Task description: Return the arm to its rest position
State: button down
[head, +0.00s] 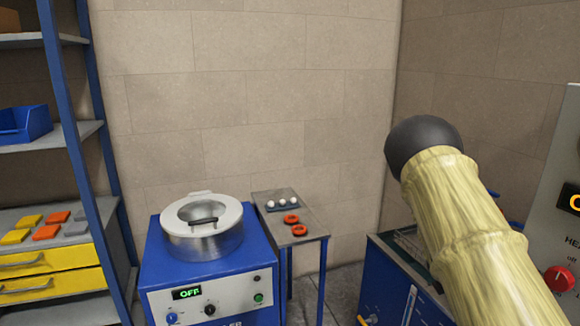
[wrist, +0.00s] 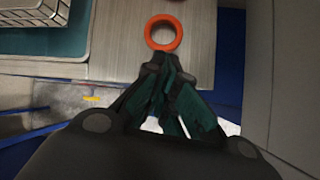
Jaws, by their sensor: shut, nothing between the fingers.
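My arm shows in the head view as a yellow-sleeved link with a dark rounded joint, reaching up at the right of the picture. Its gripper is not seen in the head view. In the wrist view my gripper (wrist: 168,85) is shut, with its green-padded fingers together and nothing between them. An orange ring (wrist: 164,32) lies on a grey wood-look surface (wrist: 118,60) just beyond the fingertips in the picture. The ring appears apart from the fingers, but the height between them cannot be told.
A blue machine (head: 210,278) with a round lidded pot (head: 202,236) reads OFF. A small table (head: 270,215) holds orange rings (head: 299,230) and white balls (head: 283,204). Shelving (head: 85,140) stands left, a control panel (head: 562,215) right. A wire basket (wrist: 45,15) shows in the wrist view.

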jog(key=s+a+f+m+g+y, duration=0.15)
jog(key=s+a+f+m, duration=0.25)
jog(key=s+a+f, duration=0.6)
jog(key=s+a+f+m+y, duration=0.3)
jog(key=s+a+f+m, duration=0.2)
jog(key=s+a+f, duration=0.6)
jog(key=s+a+m+y, duration=0.1)
jog(key=s+a+m, duration=0.4)
jog(key=s, duration=0.8)
jog(key=s+a+m+g+y, duration=0.1)
jog(key=s+a+m, duration=0.4)
jog(key=s, duration=0.9)
jog(key=shift+s+a+r, duration=0.3)
jog(key=shift+a+r, duration=0.1)
jog(key=shift+a, duration=0.3)
jog(key=shift+g, duration=0.25)
